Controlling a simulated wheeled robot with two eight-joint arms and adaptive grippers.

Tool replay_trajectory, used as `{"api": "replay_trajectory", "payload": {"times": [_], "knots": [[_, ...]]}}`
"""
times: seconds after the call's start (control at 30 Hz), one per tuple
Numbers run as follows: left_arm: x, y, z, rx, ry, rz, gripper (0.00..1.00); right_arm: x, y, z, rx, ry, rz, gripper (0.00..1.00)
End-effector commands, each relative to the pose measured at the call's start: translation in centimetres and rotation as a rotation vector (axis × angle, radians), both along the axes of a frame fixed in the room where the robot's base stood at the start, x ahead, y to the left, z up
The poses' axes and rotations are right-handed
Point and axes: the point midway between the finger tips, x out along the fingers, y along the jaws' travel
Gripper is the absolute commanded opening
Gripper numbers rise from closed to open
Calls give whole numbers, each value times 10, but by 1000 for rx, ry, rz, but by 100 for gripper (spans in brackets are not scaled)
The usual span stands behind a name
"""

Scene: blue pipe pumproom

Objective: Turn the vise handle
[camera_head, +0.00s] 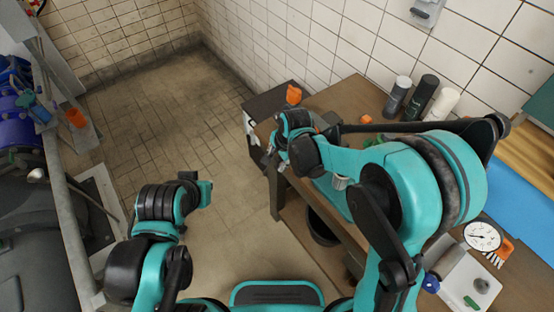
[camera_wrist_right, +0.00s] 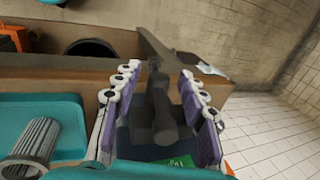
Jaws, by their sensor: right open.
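In the right wrist view, a dark grey vise handle with a thick rounded end (camera_wrist_right: 163,122) shows between the two purple-padded fingers of my right gripper (camera_wrist_right: 160,78). The fingers are spread, with one on each side of it; I cannot tell whether either touches it. In the head view my right wrist reaches over the left end of the workbench (camera_head: 340,98), and the arm hides much of the vise area. My left arm is bent low at the left, clear of the bench; its fingers do not show.
Several spray cans (camera_head: 419,97) stand by the tiled wall. A teal tray (camera_wrist_right: 62,112) holding a ribbed grey cylinder (camera_wrist_right: 35,140) lies beside the right gripper. A gauge (camera_head: 482,236) lies on the bench's right part. Blue pipework (camera_head: 18,115) stands left; the floor between is clear.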

Motion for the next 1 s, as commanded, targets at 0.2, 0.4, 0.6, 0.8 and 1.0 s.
{"api": "replay_trajectory", "payload": {"times": [0.2, 0.4, 0.6, 0.8, 1.0], "knots": [[0, 0, 0, 0, 0, 0, 0, -12, -8, 41, 0, 0, -1, 42], [0, 0, 0, 0, 0, 0, 0, -21, -15, 80, 1, 1, 0, 42], [0, 0, 0, 0, 0, 0, 0, -26, -18, 102, 1, 1, 0, 42], [0, 0, 0, 0, 0, 0, 0, -27, -19, 106, 1, 1, 0, 42], [0, 0, 0, 0, 0, 0, 0, -27, -19, 106, -3, 0, 9, 21]]}}
